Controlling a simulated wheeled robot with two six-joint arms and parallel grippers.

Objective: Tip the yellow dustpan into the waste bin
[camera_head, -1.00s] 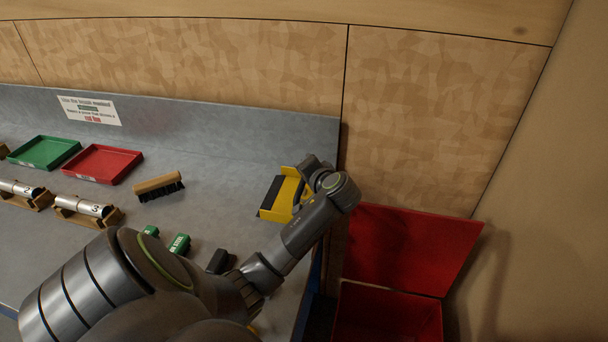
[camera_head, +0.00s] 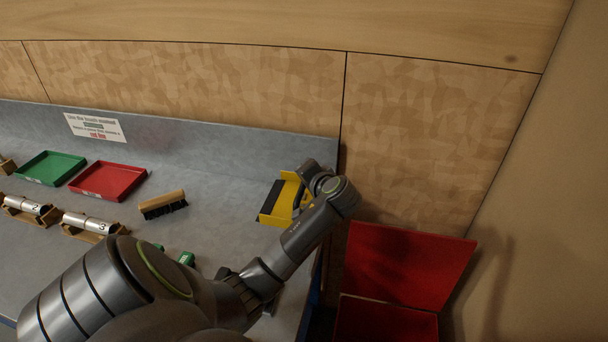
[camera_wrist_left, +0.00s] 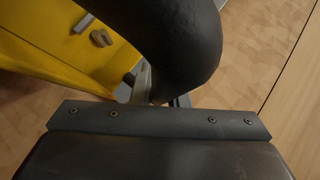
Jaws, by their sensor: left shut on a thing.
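The yellow dustpan (camera_head: 274,203), with a dark front edge, is at the bench's right end, near the back wall. My left gripper (camera_head: 312,184) is at its right side and is shut on its handle; the fingertips are largely hidden by my own wrist. In the left wrist view the yellow pan (camera_wrist_left: 45,38) fills the upper left, with small grey pieces (camera_wrist_left: 101,38) on it, and a thick black curved handle (camera_wrist_left: 180,40) crosses the middle. The red waste bin (camera_head: 385,322) stands right of the bench, its lid (camera_head: 405,264) open. My right gripper is out of view.
On the bench (camera_head: 225,170) are a green tray (camera_head: 50,168), a red tray (camera_head: 108,181), a wooden brush (camera_head: 162,204) and metal cylinders (camera_head: 90,223) on wooden stands. The back wall (camera_head: 410,120) rises close behind the dustpan. My arm hides part of the bench front.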

